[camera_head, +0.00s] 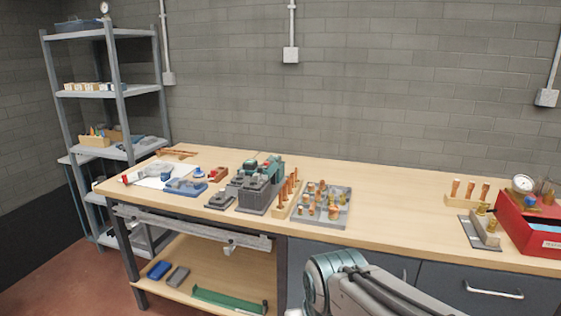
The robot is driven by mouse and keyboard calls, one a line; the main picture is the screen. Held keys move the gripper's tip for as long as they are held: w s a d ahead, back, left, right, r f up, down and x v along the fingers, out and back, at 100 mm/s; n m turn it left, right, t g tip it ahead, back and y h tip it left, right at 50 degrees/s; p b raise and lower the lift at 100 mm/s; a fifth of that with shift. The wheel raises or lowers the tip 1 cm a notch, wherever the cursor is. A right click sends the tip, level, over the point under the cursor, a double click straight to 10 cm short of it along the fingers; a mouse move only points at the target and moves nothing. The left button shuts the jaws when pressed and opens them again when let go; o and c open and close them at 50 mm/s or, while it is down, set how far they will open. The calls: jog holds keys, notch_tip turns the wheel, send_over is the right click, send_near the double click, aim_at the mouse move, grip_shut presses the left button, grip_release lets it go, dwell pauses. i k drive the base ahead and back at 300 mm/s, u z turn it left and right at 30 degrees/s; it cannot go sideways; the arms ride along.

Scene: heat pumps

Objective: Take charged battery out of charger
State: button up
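On the wooden workbench (390,190), left of centre, stands a dark grey boxy holder (257,197) with a teal and black tool (264,168) in its top. Just left of it is a low dark grey block (219,201), which looks like the charger, with another dark piece (236,185) at its back right that may be a battery. They are too small to tell whether the battery sits in the charger, and no charge light can be made out. Part of my arm shows at the bottom centre, in front of the bench. My gripper is not in view.
Right of the holder are a wooden rack (287,195) of copper pieces and a grey tray (322,205) of fittings. Blue tools (186,186) lie to the left. A red toolbox (530,228) stands far right.

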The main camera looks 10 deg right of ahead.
aim_at(250, 164)
jog(key=z, duration=0.4)
jog(key=k, duration=0.45)
jog(key=u, duration=0.65)
jog(key=i, duration=0.95)
jog(key=u, duration=0.7)
jog(key=i, duration=1.15)
jog(key=z, duration=1.2)
jog(key=i, duration=0.8)
jog(key=z, duration=0.8)
